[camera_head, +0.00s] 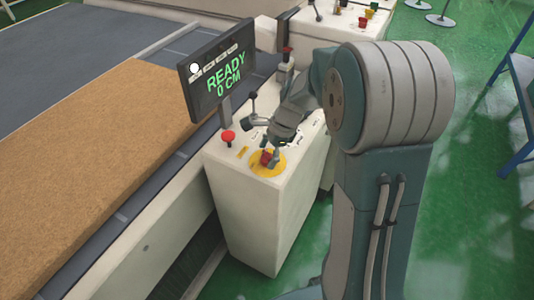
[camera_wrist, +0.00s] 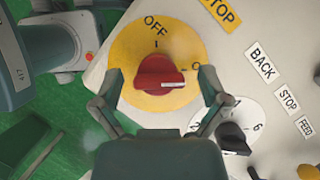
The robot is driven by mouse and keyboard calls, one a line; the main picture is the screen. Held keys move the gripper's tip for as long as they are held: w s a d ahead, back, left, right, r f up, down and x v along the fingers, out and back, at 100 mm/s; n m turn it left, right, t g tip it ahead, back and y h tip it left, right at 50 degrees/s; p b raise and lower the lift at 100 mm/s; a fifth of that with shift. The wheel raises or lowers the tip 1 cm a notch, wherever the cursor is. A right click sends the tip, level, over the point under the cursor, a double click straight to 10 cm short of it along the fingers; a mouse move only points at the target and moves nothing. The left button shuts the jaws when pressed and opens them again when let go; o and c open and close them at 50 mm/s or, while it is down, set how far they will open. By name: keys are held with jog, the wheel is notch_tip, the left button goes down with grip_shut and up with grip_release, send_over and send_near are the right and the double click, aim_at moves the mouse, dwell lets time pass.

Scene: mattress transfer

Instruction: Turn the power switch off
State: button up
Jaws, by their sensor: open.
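The power switch is a red rotary knob (camera_wrist: 160,75) on a round yellow plate (camera_wrist: 139,41) marked OFF at the top. Its white pointer line lies to the right, toward a partly hidden label starting with O. In the head view the red knob (camera_head: 266,157) and yellow plate (camera_head: 266,170) sit on top of the white control console (camera_head: 245,215). My gripper (camera_wrist: 161,80) is open over the plate, with one finger on each side of the knob. In the head view my gripper (camera_head: 275,151) points down at the knob. Contact with the knob cannot be told.
A black dial (camera_wrist: 233,138) and BACK, STOP and FEED labels lie right of the switch. A red mushroom button (camera_head: 228,136), a lever (camera_head: 253,101) and a READY 0 CM screen (camera_head: 215,75) stand close by. A brown mattress (camera_head: 110,150) lies on the left conveyor.

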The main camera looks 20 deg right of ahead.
jog(key=c, duration=1.2)
jog(key=shift+o, duration=0.2)
jog(key=shift+n, duration=0.3)
jog(key=n+g, duration=0.1)
jog(key=n, duration=0.2)
jog(key=shift+n+g, duration=0.3)
jog(key=n+g+h, duration=0.1)
jog(key=n, duration=0.3)
jog(key=shift+n, duration=0.3)
jog(key=n, duration=0.2)
jog(key=n+g+h, duration=0.1)
jog(key=n, duration=0.1)
jog(key=shift+a+h, duration=0.1)
jog(key=shift+h, duration=0.2)
jog(key=shift+n+g+h, duration=0.4)
jog(key=shift+n+h, duration=0.5)
jog(key=shift+n, duration=1.6)
